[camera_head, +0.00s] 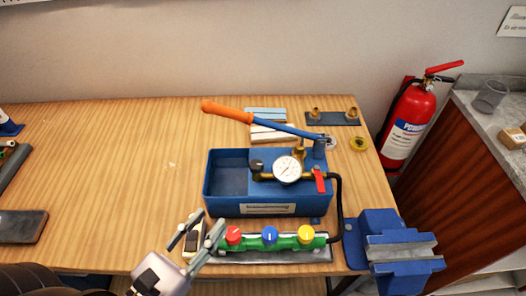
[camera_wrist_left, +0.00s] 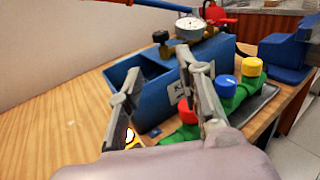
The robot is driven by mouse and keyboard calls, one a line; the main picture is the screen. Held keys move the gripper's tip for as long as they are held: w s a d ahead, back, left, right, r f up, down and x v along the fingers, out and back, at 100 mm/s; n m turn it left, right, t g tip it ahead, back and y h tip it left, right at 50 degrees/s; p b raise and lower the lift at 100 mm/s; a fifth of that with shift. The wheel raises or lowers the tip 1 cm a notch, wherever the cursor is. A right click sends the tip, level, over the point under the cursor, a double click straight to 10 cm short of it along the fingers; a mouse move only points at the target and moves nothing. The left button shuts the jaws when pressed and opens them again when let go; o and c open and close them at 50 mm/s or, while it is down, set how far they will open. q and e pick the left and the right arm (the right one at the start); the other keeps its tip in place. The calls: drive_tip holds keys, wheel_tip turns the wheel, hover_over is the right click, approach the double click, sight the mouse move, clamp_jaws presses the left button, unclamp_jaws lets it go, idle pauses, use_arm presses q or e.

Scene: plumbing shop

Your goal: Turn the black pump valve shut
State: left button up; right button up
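The blue test pump (camera_head: 268,208) stands on the wooden bench, with a round white gauge (camera_head: 287,169) on its brass fittings. The black valve knob (camera_head: 257,165) is at the left end of these fittings, above the blue tank. It also shows in the left wrist view (camera_wrist_left: 160,37), beyond my fingers. How far it is turned cannot be told. My left gripper (camera_head: 211,220) is open and empty, in front of the tank's front left corner and apart from the knob. In the left wrist view its fingertips (camera_wrist_left: 160,60) are spread. My right gripper is not in view.
A green manifold (camera_head: 288,242) with red, blue and yellow caps lies in front of the pump. An orange-handled lever (camera_head: 245,113) crosses above the tank. A red-handled valve (camera_head: 320,180) and black hose are right, near a blue vise (camera_head: 380,222). The bench's left middle is mostly clear.

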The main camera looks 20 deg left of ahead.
use_arm(q)
drive_tip(key=p, duration=0.1)
approach(252, 169)
drive_tip(key=p+x, duration=0.4)
drive_tip(key=x, duration=0.5)
drive_tip(key=shift+r, duration=0.15)
drive_tip(key=shift+w+d, duration=0.2)
drive_tip(key=shift+w, duration=0.35)
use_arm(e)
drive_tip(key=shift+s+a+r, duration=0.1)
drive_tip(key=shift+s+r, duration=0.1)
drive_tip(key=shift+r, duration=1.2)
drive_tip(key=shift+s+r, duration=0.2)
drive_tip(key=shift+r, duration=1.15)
use_arm(q)
drive_tip(key=shift+c, duration=0.3)
clamp_jaws()
